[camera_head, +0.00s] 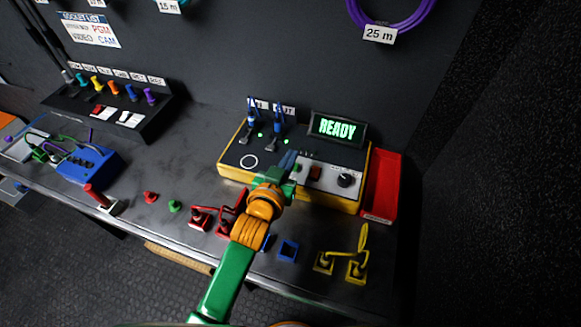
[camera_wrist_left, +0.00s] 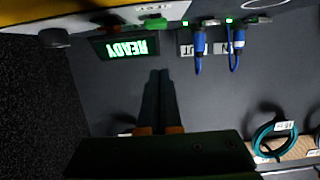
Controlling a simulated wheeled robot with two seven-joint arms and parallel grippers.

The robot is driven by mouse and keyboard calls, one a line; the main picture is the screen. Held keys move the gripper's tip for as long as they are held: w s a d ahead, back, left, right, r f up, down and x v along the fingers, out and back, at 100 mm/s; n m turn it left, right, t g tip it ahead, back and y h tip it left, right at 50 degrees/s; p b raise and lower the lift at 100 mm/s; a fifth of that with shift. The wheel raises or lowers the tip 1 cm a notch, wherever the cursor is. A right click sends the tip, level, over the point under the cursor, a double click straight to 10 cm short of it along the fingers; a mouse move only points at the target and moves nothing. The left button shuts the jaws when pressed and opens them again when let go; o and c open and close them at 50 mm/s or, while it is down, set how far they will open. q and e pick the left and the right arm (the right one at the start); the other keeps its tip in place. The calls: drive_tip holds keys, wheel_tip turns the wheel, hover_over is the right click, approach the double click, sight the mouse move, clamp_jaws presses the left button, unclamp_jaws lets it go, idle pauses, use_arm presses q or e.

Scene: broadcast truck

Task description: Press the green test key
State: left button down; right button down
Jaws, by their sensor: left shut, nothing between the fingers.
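The yellow-edged tester box (camera_head: 232,160) stands on the bench, with a green lit READY display (camera_head: 337,128) behind it. My left gripper (camera_head: 290,156) is shut and empty, over the box's top near the middle. In the left wrist view the picture is upside down, and the shut fingertips (camera_wrist_left: 160,72) show below the green key (camera_wrist_left: 155,23), apart from it in the picture. A red key (camera_head: 315,173) and a dark knob (camera_head: 344,181) sit to its right in the head view. My gripper largely hides the green key there. My right gripper is not in view.
Two blue plugs (camera_head: 252,122) stand in the box beside green lights. A red bin (camera_head: 382,186) stands right of the box. Red connectors (camera_head: 200,217) and yellow ones (camera_head: 356,262) lie in front. A blue box (camera_head: 88,165) with cables is at the left.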

sight(291, 177)
use_arm(q)
drive_tip(key=f, duration=0.4)
drive_tip(key=shift+w, duration=0.2)
drive_tip(key=shift+f+b, duration=0.1)
drive_tip(key=shift+b, duration=0.2)
